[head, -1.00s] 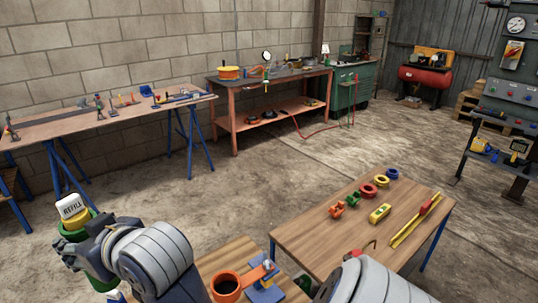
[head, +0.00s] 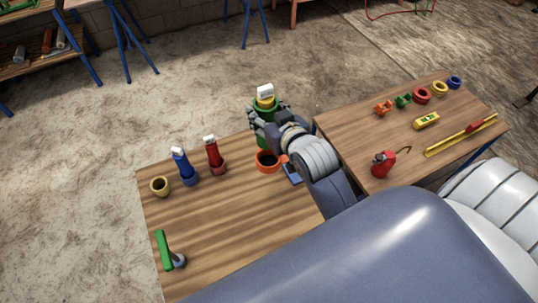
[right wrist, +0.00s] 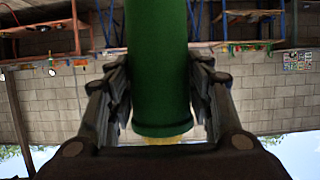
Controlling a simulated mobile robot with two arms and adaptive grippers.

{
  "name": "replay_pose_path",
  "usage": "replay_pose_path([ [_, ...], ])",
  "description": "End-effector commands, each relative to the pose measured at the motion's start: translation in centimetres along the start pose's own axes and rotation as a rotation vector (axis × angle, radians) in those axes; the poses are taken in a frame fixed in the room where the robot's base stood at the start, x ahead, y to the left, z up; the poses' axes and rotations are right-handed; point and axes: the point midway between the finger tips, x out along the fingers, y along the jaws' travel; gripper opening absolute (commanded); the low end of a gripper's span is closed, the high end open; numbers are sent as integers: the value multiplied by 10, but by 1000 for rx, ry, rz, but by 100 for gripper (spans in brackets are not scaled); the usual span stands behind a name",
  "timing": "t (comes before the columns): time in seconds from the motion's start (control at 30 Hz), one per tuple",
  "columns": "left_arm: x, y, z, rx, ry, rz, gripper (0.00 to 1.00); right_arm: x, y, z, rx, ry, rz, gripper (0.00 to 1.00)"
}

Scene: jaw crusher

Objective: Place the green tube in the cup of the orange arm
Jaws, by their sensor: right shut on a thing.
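The green tube (head: 264,105), with a yellow collar and a white cap, stands roughly upright in my right gripper (head: 268,118). The right wrist view shows the tube (right wrist: 159,65) between both fingers of the gripper (right wrist: 160,98), which is shut on it. In the head view, the orange cup (head: 267,167) of the orange arm sits just below the held tube at the table's far right corner. Its opening is dark and looks empty. Its blue base (head: 292,173) is partly hidden by my right arm. My left gripper is not in view.
The wooden table (head: 225,240) also carries a blue tube (head: 182,165), a red tube (head: 213,155), a yellow cup (head: 160,186) and a green arm (head: 163,250).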

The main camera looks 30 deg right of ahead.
Motion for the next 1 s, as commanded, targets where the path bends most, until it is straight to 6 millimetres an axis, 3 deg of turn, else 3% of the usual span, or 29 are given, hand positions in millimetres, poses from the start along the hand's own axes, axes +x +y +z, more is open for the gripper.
replay_pose_path([
  [0.17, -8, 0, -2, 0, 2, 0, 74, -1, 4, 13, 0, 4, 0, 15],
  [0.4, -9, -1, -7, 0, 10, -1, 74, 15, 4, 52, 1, 5, 0, 15],
  [0.8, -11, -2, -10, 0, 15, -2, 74, 32, 4, 92, 2, 5, 0, 15],
  [1.0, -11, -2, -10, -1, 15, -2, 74, 35, 3, 98, 1, 10, 0, 15],
])
